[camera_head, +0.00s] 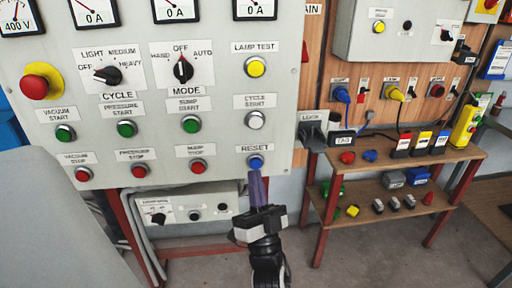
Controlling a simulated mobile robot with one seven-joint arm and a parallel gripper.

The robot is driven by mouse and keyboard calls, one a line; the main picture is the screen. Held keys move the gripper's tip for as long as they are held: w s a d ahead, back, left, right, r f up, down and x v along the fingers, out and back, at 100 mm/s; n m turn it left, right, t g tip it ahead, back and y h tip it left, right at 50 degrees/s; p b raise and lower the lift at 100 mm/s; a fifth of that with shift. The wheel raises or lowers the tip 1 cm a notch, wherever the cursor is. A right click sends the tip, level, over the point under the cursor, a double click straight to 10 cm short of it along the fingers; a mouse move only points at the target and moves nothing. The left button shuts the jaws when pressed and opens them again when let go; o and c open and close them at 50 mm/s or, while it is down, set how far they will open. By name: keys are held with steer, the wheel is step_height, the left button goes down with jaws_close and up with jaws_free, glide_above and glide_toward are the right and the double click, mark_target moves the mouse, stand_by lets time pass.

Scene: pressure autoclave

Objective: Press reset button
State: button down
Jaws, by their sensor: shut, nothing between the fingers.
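The blue reset button (256,162) sits at the lower right of the grey control panel (220,120), under a white label reading RESET. My gripper (256,176) is just below the button in the picture, its purple fingers pointing up toward it. The fingers are shut with nothing between them. The fingertips appear very close to the button's lower edge; I cannot tell whether they touch it. The button's face is mostly visible.
Red stop buttons (197,166) and green start buttons (191,124) are left of reset, with a white cycle start button (254,120) above. A smaller box (185,207) hangs below the panel. A wooden shelf unit (400,165) stands to the right.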

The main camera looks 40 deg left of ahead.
mark_target(255, 160)
step_height(255, 160, down, 6)
steer(key=w+d+m+h+p, duration=0.1)
steer(key=m, duration=0.1)
steer(key=shift+w+f+g+h, duration=0.2)
steer(key=shift+g+h, duration=0.1)
steer(key=shift+g, duration=0.1)
steer(key=w+a+b, duration=0.2)
steer(key=w+a, duration=0.3)
steer(key=a, duration=0.1)
steer(key=shift+w+a, duration=0.25)
steer(key=shift+w, duration=0.05)
stand_by(1.8)
steer(key=shift+w+a, duration=0.3)
steer(key=shift+w+a+b, duration=0.3)
steer(key=shift+a, duration=0.05)
stand_by(0.8)
steer(key=shift+s+d+p, duration=0.5)
steer(key=shift+s+d, duration=0.1)
steer(key=shift+d, duration=0.05)
